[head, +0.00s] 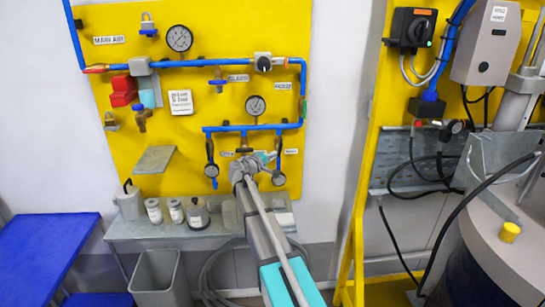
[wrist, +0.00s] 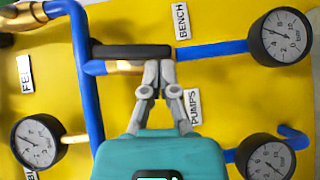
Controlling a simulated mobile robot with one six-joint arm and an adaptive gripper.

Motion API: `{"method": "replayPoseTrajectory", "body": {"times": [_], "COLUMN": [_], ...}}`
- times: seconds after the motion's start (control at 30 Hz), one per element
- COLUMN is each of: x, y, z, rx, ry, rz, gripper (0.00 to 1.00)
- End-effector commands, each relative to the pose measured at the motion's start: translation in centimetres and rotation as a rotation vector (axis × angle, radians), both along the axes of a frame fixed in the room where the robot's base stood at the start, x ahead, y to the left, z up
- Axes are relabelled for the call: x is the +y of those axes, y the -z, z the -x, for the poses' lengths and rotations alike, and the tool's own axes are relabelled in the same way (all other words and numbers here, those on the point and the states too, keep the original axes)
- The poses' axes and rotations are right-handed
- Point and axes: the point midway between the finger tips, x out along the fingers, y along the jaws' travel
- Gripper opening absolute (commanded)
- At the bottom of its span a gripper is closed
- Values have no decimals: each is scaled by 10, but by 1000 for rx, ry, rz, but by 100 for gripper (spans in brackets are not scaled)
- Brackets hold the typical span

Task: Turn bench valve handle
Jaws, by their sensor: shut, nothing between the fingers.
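My gripper (wrist: 158,66) is shut and empty in the wrist view. Its fingertips are at a brass and blue length (wrist: 120,68), just under a dark bar (wrist: 130,51) below the BENCH label (wrist: 181,21). The dark bar looks like the bench valve handle, lying along the pipe; I cannot tell whether the fingertips touch it.
Gauges stand close around, one right (wrist: 280,36), one lower left (wrist: 38,142), one lower right (wrist: 270,160). A shelf (head: 160,230) with bottles is below the panel. A grey bin (head: 160,278) and a blue table (head: 45,245) stand at left.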

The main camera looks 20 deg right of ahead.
Motion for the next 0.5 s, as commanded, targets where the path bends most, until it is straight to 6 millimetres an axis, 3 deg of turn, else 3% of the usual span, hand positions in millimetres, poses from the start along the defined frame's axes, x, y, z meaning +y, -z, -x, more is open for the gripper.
{"method": "replayPoseTrajectory", "body": {"times": [0.5], "x": [7], "y": [-1], "z": [-2], "rx": [0], "ry": [0], "rz": [0], "gripper": [0]}}
